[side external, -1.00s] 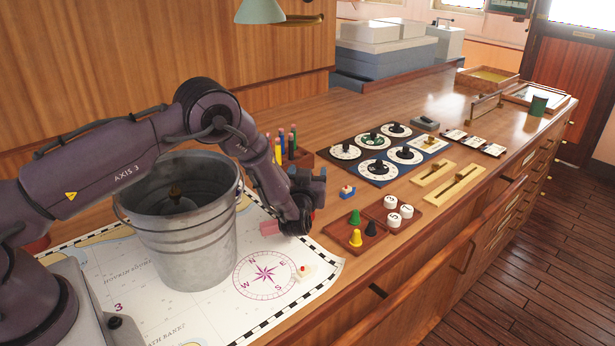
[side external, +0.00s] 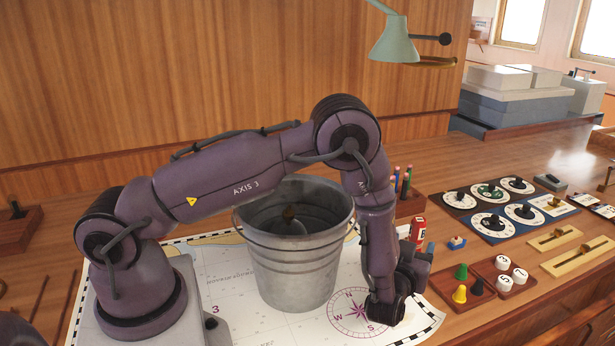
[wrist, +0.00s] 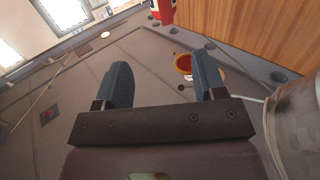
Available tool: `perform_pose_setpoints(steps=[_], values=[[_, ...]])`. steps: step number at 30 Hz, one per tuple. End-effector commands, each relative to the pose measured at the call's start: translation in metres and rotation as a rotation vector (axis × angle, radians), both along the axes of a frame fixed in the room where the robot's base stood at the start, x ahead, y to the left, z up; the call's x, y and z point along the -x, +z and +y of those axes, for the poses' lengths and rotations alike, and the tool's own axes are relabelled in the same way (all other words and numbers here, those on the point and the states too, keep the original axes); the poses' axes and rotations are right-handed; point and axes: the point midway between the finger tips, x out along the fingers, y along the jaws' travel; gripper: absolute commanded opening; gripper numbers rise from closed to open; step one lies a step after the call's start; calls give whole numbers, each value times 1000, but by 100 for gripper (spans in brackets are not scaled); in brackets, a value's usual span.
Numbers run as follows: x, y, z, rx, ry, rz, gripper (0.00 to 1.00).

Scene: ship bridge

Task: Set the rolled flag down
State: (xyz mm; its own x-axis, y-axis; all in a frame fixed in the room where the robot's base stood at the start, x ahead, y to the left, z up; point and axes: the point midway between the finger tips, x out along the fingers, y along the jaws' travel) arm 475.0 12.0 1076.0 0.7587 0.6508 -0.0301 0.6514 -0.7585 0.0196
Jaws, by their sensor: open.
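I cannot clearly make out a rolled flag. A red upright cylinder with a white patch (side external: 418,230) may be it; it shows just behind my gripper in the side view. A red and white thing (wrist: 163,11) also shows at the top of the wrist view, past the fingertips. My gripper (side external: 421,262) is low beside the chart's right edge, partly hidden by my wrist. In the wrist view my two blue fingers (wrist: 162,75) stand wide apart with nothing held between them. What the cylinder rests on is partly hidden.
A metal bucket (side external: 297,275) stands on the chart (side external: 245,325), left of my forearm. Pencils (side external: 402,180) stand behind my wrist. A green lamp (side external: 394,42) hangs above.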

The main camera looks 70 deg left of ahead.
Motion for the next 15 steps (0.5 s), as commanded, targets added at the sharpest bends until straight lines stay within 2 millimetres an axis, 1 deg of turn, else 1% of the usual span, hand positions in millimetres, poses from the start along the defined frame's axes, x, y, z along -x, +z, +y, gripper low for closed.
perform_pose_setpoints(steps=[2,5,6,8,9,11,12,14,15], values=[[-10,17,-3,62,-35,6,64],[-24,48,-10,177,-117,38,64],[-28,64,-14,227,-162,58,64],[-31,87,-21,297,-233,95,64],[-31,103,-26,338,-283,121,64],[-26,126,-33,389,-355,165,64],[-20,141,-38,416,-403,196,64],[-8,162,-44,448,-471,248,64],[2,175,-47,463,-514,285,64]])
